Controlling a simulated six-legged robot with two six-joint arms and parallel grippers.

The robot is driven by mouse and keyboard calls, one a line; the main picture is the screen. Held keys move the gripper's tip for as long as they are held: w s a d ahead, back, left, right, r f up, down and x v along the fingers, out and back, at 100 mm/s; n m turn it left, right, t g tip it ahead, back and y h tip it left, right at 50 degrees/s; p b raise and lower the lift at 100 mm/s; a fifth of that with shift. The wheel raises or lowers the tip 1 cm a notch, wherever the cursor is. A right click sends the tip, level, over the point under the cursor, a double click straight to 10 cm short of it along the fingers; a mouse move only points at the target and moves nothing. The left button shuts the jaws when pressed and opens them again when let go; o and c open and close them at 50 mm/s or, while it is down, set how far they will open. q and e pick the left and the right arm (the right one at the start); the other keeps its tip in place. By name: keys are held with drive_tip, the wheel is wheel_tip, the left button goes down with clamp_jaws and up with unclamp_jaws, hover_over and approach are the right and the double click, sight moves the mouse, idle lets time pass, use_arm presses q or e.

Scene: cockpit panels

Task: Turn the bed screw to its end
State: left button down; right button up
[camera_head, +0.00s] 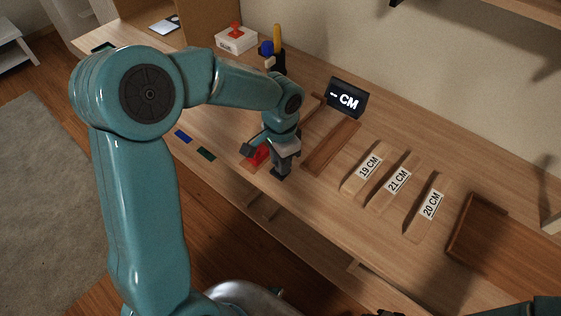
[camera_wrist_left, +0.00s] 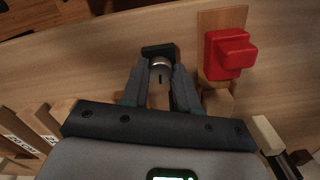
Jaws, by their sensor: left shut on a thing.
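The bed screw (camera_wrist_left: 160,68) shows in the left wrist view as a round metal head with a dark slot, set against a dark block. My left gripper (camera_wrist_left: 159,82) is shut on the bed screw, with one finger on each side of it. In the head view my left gripper (camera_head: 281,165) reaches down to the front part of the bench, and the screw is hidden there behind the gripper.
A red block (camera_wrist_left: 229,53) on a wooden plate sits right beside the gripper. Wooden pieces labelled 19 CM (camera_head: 367,168), 21 CM (camera_head: 397,180) and 20 CM (camera_head: 431,205) lie to the right. A dark CM display (camera_head: 346,98) and a white box with a red button (camera_head: 236,40) stand behind.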

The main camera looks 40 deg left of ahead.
use_arm(q)
drive_tip(key=shift+n, duration=0.6)
drive_tip(key=c, duration=0.9)
unclamp_jaws()
drive_tip(key=shift+o, duration=0.2)
drive_tip(key=shift+r, duration=0.15)
wheel_tip(320, 180, up, 16)
drive_tip(key=p, duration=0.1)
drive_tip(key=shift+s, duration=0.1)
